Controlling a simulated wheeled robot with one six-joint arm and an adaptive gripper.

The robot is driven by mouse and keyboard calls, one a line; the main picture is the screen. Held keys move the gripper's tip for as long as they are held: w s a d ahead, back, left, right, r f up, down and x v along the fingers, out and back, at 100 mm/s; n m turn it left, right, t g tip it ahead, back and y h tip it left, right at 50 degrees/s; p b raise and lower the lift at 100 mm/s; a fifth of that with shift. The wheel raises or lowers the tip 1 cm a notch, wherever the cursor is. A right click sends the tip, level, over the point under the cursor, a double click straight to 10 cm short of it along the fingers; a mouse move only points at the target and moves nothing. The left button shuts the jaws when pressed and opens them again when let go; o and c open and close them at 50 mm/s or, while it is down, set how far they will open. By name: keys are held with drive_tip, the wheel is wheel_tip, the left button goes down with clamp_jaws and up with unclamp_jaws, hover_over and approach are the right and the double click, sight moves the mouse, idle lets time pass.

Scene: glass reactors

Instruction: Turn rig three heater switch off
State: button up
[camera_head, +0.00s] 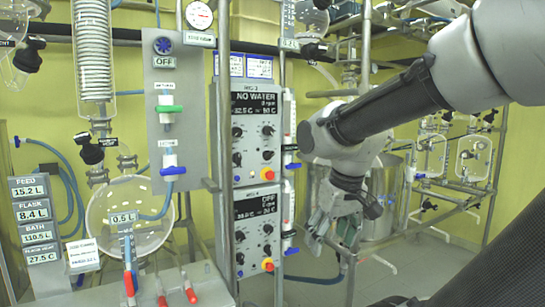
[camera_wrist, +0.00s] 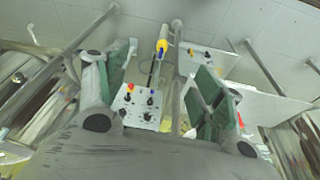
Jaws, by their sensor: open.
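The rig three control box (camera_head: 256,122) is the upper of two stacked boxes in the head view. Its dark display reads "NO WATER" above temperature figures. Several black knobs and a red-and-yellow button (camera_head: 268,155) sit below the display. Which knob is the heater switch is too small to read. My gripper (camera_head: 335,222) is to the right of the boxes, low, at about the lower box's height, and apart from them. In the wrist view my gripper (camera_wrist: 160,78) is open and empty, with green-padded fingers. A white knobbed panel (camera_wrist: 143,115) shows beyond the fingers; which rig it belongs to I cannot tell.
The lower box (camera_head: 256,218), apparently rig four, displays "OFF". A valve panel (camera_head: 165,110) and a round glass flask (camera_head: 105,225) stand left. Metal rails and posts (camera_head: 214,160) surround the boxes. A steel vessel (camera_head: 385,195) stands behind my arm.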

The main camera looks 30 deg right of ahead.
drive_tip(key=w+d+f+t+h, duration=0.1)
drive_tip(key=w+d+f, duration=0.3)
drive_tip(key=w, duration=0.5)
drive_tip(key=w+d+f+t+h, duration=0.1)
drive_tip(key=w+d, duration=0.5)
drive_tip(key=w, duration=0.3)
drive_tip(key=n+t+y, duration=0.3)
drive_tip(key=n+t, duration=0.4)
drive_tip(key=t, duration=0.6)
approach(270, 155)
drive_tip(key=w, duration=0.8)
drive_tip(key=shift+w+a, duration=0.1)
drive_tip(key=shift+w, duration=0.8)
drive_tip(key=shift+c, duration=0.4)
drive_tip(key=c, duration=0.9)
